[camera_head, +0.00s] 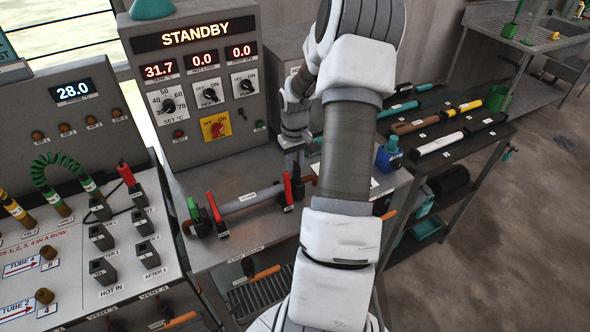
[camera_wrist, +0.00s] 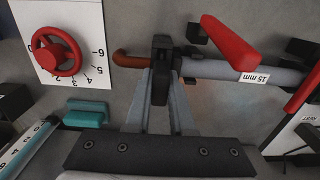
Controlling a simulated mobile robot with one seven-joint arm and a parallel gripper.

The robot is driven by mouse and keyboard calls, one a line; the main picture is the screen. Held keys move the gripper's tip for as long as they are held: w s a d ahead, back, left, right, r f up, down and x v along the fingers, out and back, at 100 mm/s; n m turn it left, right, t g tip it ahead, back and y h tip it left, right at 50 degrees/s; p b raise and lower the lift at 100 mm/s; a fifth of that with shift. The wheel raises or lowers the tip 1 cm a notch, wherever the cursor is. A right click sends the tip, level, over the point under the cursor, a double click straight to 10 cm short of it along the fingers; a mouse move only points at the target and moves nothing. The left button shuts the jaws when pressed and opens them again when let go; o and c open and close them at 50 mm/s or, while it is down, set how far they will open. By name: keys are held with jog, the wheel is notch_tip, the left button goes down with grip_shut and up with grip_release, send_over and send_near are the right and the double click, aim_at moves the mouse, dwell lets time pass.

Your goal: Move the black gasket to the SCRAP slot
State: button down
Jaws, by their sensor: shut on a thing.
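My gripper (camera_wrist: 161,78) is shut on an upright black piece, which looks like the black gasket (camera_wrist: 159,52) seen edge-on. In the wrist view it stands between the two grey fingers, beside the left end of a grey tube (camera_wrist: 225,69) labelled 15 mm. I cannot tell whether it touches the tube. In the head view my gripper (camera_head: 293,160) is over the right part of the bench, partly behind my arm, and the gasket cannot be made out there. I cannot read a SCRAP label in either view.
A red clamp handle (camera_wrist: 231,41) stands over the tube. A red handwheel (camera_wrist: 57,52) and a teal block (camera_wrist: 87,113) lie left of my gripper. The STANDBY panel (camera_head: 193,84) rises behind the bench. A rack with labelled rods (camera_head: 437,143) stands at right.

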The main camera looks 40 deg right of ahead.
jog(key=shift+r+p, duration=3.5)
jog(key=shift+r, duration=1.6)
jog(key=shift+s+f, duration=0.1)
